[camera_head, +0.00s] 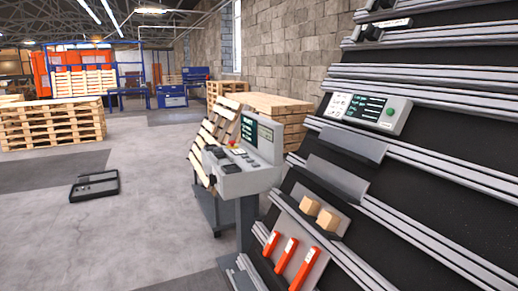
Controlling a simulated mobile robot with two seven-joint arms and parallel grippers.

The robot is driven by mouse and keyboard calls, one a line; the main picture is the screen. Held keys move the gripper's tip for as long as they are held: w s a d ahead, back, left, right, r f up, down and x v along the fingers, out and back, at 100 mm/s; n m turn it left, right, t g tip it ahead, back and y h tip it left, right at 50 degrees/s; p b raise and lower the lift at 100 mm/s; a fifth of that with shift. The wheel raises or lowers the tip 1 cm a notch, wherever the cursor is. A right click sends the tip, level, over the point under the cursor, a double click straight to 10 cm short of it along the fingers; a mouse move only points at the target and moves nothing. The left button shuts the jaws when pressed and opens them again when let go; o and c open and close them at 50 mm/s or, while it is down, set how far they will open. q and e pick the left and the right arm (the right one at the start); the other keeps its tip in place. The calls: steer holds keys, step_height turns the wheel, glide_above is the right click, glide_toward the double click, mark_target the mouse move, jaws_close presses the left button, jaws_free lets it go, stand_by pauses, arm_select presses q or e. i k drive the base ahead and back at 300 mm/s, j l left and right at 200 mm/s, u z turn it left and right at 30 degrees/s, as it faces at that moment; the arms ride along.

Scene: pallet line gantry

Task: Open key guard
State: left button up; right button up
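A grey control console (250,177) stands on a post at the middle of the view. A second light-grey panel (393,121) with dark displays and a green button is mounted on the dark, railed structure at right. Neither of my grippers is in view.
The railed structure (450,138) fills the right side, bearing wooden blocks (310,205) and orange-red bars (286,254). Pallet stacks (55,125) stand at far left, others behind the console. A black flat object (94,186) lies on the floor, otherwise open at left.

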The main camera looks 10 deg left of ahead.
mark_target(219, 151)
steer(key=i+j+z, duration=0.3)
steer(key=j+z, duration=0.3)
steer(key=i+j+z, duration=0.15)
steer(key=j, duration=0.25)
steer(key=i+j+z, duration=0.15)
steer(key=j, duration=0.2)
steer(key=i+j+z, duration=0.1)
steer(key=j, duration=0.65)
steer(key=i+j+z, duration=0.15)
steer(key=j, duration=0.65)
steer(key=i+j, duration=0.1)
steer(key=j, duration=0.7)
steer(key=i+j, duration=0.1)
steer(key=j, duration=0.65)
